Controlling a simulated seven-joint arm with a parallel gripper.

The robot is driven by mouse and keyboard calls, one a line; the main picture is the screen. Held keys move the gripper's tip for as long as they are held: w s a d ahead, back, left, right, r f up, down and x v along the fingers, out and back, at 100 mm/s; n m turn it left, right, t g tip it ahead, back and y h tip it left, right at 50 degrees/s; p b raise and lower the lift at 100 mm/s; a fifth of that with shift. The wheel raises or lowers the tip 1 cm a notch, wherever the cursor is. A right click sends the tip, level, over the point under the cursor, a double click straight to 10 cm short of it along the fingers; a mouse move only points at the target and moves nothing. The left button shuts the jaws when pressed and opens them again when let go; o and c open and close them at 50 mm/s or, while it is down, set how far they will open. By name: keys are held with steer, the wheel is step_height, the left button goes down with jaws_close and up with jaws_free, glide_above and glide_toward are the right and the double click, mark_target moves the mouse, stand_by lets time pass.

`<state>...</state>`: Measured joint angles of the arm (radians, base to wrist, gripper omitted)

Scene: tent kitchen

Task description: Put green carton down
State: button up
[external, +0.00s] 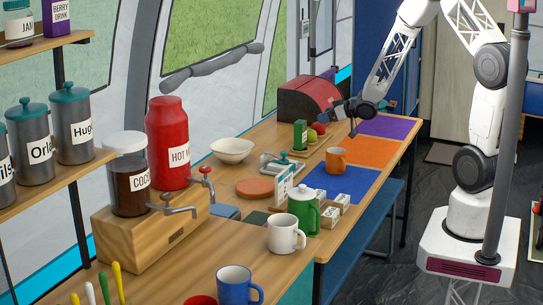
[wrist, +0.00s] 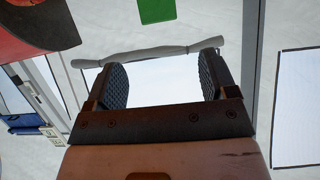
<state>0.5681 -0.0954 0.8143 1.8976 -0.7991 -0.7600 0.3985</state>
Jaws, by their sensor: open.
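A red bread box (external: 310,98) stands behind my gripper. Purple (external: 384,126), orange (external: 362,152) and blue mats (external: 341,182) line the right edge. An orange mug (external: 336,160) stands near the orange mat. A white bowl (external: 233,150) is left of the carton.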

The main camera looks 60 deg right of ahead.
steer(key=s+a+r+m+g+h, duration=0.1)
steer(key=s+a+r+g, duration=0.1)
steer(key=s+a+r, duration=0.4)
steer(key=s+a+r+g+h, duration=0.25)
steer(key=a+r, duration=0.45)
steer(key=r, duration=0.4)
steer(key=s+a+r+g+y, duration=0.1)
steer(key=s+a+r+g, duration=0.1)
steer(key=s+a, duration=0.4)
steer(key=s+a+r+g+y, duration=0.1)
steer(key=s+a, duration=0.5)
steer(key=s, duration=0.6)
steer(key=s+a+r+g+y, duration=0.1)
steer(key=s+a+r+g, duration=0.2)
steer(key=s+a, duration=0.3)
steer(key=s+r, duration=0.1)
steer(key=s, duration=0.2)
steer(key=shift+s+n, duration=0.2)
steer(key=shift+n, duration=0.2)
